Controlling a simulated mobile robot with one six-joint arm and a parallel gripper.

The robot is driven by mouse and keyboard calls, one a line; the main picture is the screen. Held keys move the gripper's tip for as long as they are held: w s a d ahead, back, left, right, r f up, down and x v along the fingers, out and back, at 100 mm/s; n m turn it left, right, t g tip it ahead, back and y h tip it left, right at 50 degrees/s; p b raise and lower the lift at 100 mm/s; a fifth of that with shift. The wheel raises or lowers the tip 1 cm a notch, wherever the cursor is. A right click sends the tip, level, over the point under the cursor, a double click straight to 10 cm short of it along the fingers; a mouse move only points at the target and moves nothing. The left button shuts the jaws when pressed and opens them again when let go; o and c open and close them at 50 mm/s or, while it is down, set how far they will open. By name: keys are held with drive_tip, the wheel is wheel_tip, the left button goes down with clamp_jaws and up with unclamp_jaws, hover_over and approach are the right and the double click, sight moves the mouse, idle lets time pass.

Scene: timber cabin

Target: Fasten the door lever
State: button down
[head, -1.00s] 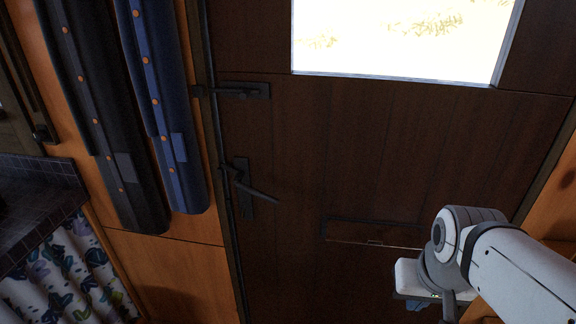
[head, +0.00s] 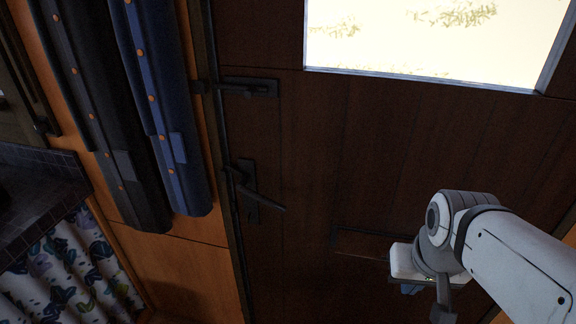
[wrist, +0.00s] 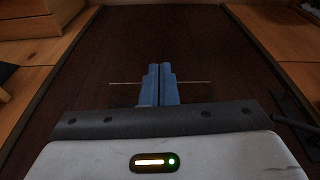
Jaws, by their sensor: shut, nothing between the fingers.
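The dark wooden door (head: 310,150) fills the middle of the head view. Its black door lever (head: 258,197) sits on an upright plate near the door's left edge, and its handle slants down to the right. A black bolt (head: 250,88) is mounted above it. My gripper (head: 411,288) is at the lower right of the head view, apart from the lever and to its right. In the wrist view its blue fingers (wrist: 158,86) are together with nothing between them. A dark bar, perhaps the lever, shows at the wrist view's right edge (wrist: 295,122).
Coats (head: 165,130) hang on the wall left of the door. A tiled counter (head: 40,190) with a patterned curtain (head: 70,265) stands at the lower left. A bright window (head: 440,40) is in the upper door. A flat slot-like fitting (head: 365,243) lies near my gripper.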

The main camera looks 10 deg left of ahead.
drive_tip(key=w+a+f+n+t+h+b, duration=0.4)
drive_tip(key=w+a+f+n+h+b, duration=0.4)
drive_tip(key=n, duration=0.8)
drive_tip(key=w+a+n+t+y+b, duration=0.25)
drive_tip(key=a+n+t+y, duration=0.65)
drive_tip(key=a+n, duration=1.05)
drive_tip(key=w+a+r+m, duration=0.2)
drive_tip(key=w+a+m, duration=0.1)
drive_tip(key=w, duration=0.5)
drive_tip(key=shift+w+a+m, duration=0.3)
drive_tip(key=shift+w+m, duration=0.1)
drive_tip(key=shift+m, duration=0.45)
